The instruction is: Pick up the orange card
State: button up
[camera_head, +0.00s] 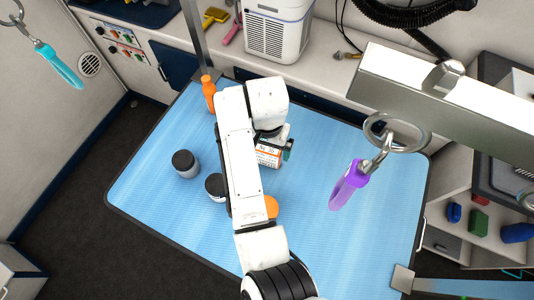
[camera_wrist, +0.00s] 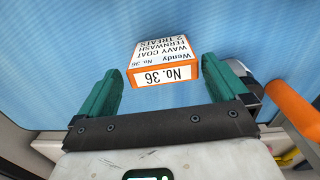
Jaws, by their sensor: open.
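The orange card (camera_head: 268,154) is a white-faced block with orange edges and black print, on the blue table mat (camera_head: 325,150). Part of it is hidden behind my arm and gripper in the head view. In the wrist view the card (camera_wrist: 165,55) reads "Wendy No. 36" upside down and lies ahead, framed between the fingertips. My gripper (camera_wrist: 161,78) is open, its green fingers on either side of the card with space at both sides. In the head view, my gripper (camera_head: 286,146) is mostly hidden by my arm.
An orange bottle (camera_head: 209,92) stands at the mat's back edge. Two dark-lidded jars (camera_head: 186,164) (camera_head: 214,187) stand left of my arm. An orange object (camera_head: 271,206) is half hidden by my arm. A purple loop (camera_head: 348,186) hangs over the right side from a metal bar (camera_head: 450,105).

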jog(key=shift+w+a+f, duration=0.1)
jog(key=shift+w+f, duration=0.05)
jog(key=shift+f, duration=2.2)
jog(key=shift+c, duration=0.4)
jog(key=c, duration=0.7)
